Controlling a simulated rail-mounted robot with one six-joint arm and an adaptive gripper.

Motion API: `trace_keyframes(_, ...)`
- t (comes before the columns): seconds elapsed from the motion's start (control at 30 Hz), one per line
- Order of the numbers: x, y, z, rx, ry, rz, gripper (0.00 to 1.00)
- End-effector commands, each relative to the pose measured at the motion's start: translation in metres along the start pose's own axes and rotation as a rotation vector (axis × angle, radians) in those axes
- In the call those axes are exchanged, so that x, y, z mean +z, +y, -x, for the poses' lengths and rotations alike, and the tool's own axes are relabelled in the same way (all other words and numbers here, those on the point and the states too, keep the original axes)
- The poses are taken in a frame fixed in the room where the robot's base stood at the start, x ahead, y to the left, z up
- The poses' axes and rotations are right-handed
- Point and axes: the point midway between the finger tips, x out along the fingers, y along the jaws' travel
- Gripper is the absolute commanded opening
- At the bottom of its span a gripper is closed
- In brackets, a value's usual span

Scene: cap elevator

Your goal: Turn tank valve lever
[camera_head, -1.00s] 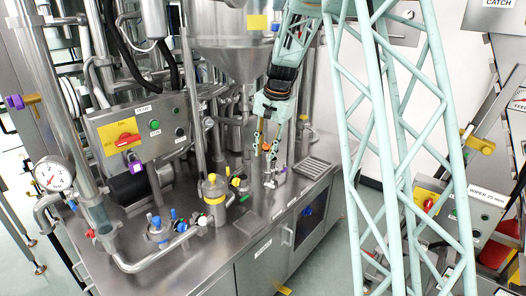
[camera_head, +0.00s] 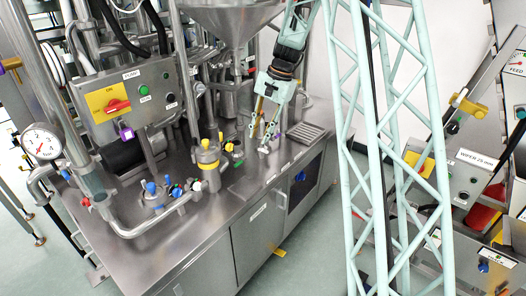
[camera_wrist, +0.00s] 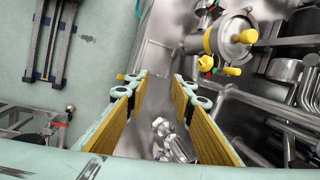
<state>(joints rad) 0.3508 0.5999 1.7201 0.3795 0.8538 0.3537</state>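My gripper (camera_head: 262,138) hangs from my pale green arm over the steel worktop, at the foot of the tank. In the wrist view its two yellow-padded fingers (camera_wrist: 160,92) are apart with nothing held between them. A shiny metal fitting (camera_wrist: 174,140) lies below and between the fingers; it shows just under them in the head view (camera_head: 264,150). A cylindrical housing (camera_head: 208,160) with a yellow top stands to the left of my gripper. In the wrist view this housing (camera_wrist: 228,38) has a yellow handle (camera_wrist: 245,37). I cannot tell which part is the tank valve lever.
The steel tank funnel (camera_head: 232,15) is above and behind my gripper. A control box (camera_head: 128,100) with a red switch and a pressure gauge (camera_head: 42,142) are at left. Small coloured valves (camera_head: 155,190) sit at front left.

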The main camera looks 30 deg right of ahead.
Motion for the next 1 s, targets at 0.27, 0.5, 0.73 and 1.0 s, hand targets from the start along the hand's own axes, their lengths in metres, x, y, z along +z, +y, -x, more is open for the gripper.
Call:
trace_keyframes(0.27,0.002,0.022,-0.057,-0.091,-0.196,-0.092,0.23)
trace_keyframes(0.5,-0.002,0.03,-0.091,-0.215,-0.342,-0.162,0.23)
trace_keyframes(0.73,-0.015,0.033,-0.115,-0.364,-0.457,-0.228,0.23)
trace_keyframes(1.0,-0.045,0.037,-0.134,-0.574,-0.547,-0.301,0.23)
